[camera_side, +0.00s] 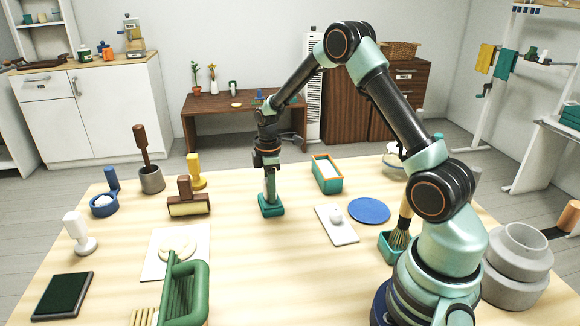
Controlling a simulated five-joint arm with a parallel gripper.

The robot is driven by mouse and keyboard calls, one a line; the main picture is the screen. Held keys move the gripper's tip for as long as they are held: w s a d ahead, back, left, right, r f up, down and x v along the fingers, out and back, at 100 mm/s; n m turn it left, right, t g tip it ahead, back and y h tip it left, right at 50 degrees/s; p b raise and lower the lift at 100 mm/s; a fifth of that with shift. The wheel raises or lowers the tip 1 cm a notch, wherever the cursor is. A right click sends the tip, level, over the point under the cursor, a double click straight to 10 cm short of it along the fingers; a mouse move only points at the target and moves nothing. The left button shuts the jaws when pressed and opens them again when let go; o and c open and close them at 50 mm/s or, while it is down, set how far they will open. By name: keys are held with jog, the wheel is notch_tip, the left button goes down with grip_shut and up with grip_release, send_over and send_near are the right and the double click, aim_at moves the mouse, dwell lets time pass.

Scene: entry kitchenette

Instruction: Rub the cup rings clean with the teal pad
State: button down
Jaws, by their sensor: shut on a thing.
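My gripper (269,187) points straight down near the middle of the wooden table. It is shut on the teal pad (271,208), a small block whose bottom is at the table top; I cannot tell whether it presses on it. I cannot make out any cup rings on the pale wood; any under the pad are hidden.
A teal-and-orange tray (327,175), a white board (337,226) with a small grey object and a blue disc (369,210) lie right of the pad. A brown-handled roller tool (188,203) is to its left. The table in front of the pad is clear.

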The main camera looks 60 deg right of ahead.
jog(key=shift+w+d, duration=1.95)
jog(key=shift+w+d+r, duration=0.1)
jog(key=shift+w+d, duration=0.05)
notch_tip(320, 180, up, 8)
